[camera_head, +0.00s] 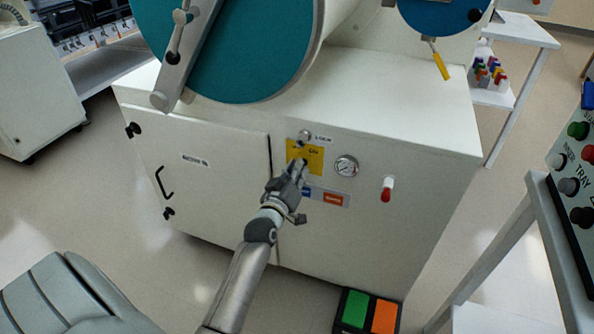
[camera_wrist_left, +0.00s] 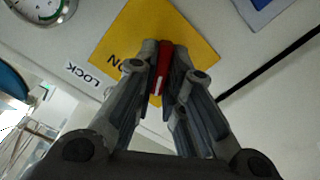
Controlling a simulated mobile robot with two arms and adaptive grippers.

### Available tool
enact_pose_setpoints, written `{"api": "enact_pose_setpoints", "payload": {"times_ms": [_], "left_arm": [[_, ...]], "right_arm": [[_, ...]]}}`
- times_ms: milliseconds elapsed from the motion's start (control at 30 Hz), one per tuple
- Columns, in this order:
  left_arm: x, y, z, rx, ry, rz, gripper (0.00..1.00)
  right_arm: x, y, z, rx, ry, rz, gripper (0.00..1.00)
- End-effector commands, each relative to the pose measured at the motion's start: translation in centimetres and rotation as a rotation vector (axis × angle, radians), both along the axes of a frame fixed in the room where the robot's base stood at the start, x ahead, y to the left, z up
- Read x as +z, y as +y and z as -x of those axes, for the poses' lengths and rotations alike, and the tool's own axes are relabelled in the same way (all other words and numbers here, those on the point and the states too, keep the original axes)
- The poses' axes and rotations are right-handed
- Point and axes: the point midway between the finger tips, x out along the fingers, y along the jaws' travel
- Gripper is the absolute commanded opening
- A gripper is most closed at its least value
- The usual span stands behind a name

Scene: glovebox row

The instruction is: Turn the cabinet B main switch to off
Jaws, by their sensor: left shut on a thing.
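The main switch has a yellow plate (camera_head: 316,158) on the front of the white cabinet (camera_head: 225,140), under a LOCK label. In the left wrist view, the yellow plate (camera_wrist_left: 198,45) carries the letters "ON", upside down. My left gripper (camera_head: 301,168) reaches up to the plate. In the wrist view, its fingers (camera_wrist_left: 164,62) are shut on the red switch handle (camera_wrist_left: 161,75), which has a white mark. The fingers hide part of the handle and of the plate's lettering. My right gripper is not in view.
Right of the switch are a pressure gauge (camera_head: 346,165) and a red-and-white handle (camera_head: 387,189). Blue and orange labels (camera_head: 332,197) sit below it. A green-and-orange pedal (camera_head: 368,312) stands on the floor. A grey control panel (camera_head: 579,165) is at the right edge.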

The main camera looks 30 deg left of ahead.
Motion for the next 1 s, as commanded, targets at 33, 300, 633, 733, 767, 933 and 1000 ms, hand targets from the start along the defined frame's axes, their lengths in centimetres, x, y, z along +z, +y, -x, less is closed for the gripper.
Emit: {"api": "enact_pose_setpoints", "payload": {"times_ms": [33,300,633,733,767,933,1000], "left_arm": [[0.1,0.0,0.0,0.002,-0.004,0.004,0.0],[0.1,0.0,0.0,0.001,-0.002,0.003,0.32],[0.0,-0.2,0.7,0.0,0.0,0.001,0.32],[-0.1,-0.5,2.0,0.0,0.001,0.001,0.32],[-0.1,-0.6,2.6,0.0,0.001,0.002,0.32],[-0.1,-1.4,5.9,0.0,0.002,0.002,0.32],[-0.1,-1.7,7.2,0.0,0.002,0.002,0.32]], "right_arm": [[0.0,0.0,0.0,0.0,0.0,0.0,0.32],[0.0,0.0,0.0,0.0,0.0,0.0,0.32],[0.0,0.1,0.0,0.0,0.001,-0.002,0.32],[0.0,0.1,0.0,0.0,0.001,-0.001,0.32],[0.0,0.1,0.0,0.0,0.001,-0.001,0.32],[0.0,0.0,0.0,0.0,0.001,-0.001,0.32],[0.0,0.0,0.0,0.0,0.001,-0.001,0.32]]}}
